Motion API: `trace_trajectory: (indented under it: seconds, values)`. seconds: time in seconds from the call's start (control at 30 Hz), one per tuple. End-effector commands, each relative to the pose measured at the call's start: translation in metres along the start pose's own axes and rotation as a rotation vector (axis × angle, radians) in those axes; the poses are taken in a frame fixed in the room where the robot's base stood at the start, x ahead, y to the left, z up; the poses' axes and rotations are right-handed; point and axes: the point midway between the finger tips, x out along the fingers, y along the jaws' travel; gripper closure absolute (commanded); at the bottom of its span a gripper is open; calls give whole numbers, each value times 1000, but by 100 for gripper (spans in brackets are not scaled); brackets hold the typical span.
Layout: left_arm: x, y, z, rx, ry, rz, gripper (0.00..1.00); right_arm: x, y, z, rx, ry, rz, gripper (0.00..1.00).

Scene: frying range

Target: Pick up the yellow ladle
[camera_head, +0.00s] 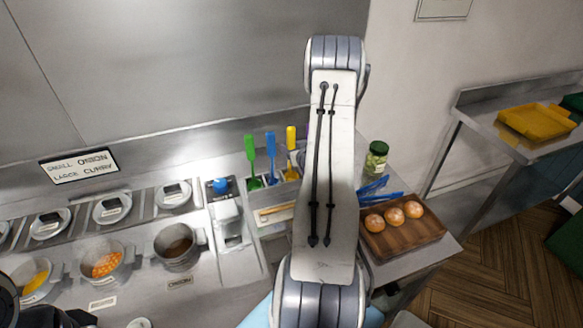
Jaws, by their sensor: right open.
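The yellow ladle (291,140) stands in a holder (275,212) at the back of the counter, handle up. Its lower end is down in the holder and not clear to see. My right arm rises through the middle of the view, just right of the ladle. The arm link covers most of my right gripper, so its fingertips cannot be made out; nothing shows held. The ladle stands apart from any visible finger. A dark part at the bottom left corner may belong to my left arm; no left fingers show.
A green utensil (250,152) and a blue utensil (270,150) stand left of the ladle. A green jar (376,158), blue items (378,196) and a wooden tray (420,238) with three round buns lie right of my arm. Pots, including one (178,243), line the left counter.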

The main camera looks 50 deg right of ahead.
Motion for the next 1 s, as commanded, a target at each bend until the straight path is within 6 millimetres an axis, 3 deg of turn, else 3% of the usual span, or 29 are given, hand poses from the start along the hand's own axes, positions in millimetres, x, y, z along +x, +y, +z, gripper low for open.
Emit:
trace_trajectory:
  seconds: [0.1,0.3,0.57,0.6,0.77,0.8,1.0]
  values:
    - [-18,1,-1,2,0,0,50,15,-4,-2,0,-3,-3,30]
    - [-26,2,-2,4,0,0,50,38,-3,0,-1,0,-1,30]
    - [-25,2,-1,4,0,0,50,42,-3,2,0,0,0,30]
    - [-25,2,-1,4,0,0,50,42,-3,1,0,0,0,34]
    - [-25,2,-1,4,0,0,50,42,-3,1,0,0,0,95]
    - [-25,2,-1,4,0,0,50,41,-3,1,0,0,0,100]
    - [-25,2,-1,4,0,0,50,41,-3,1,-1,1,0,100]
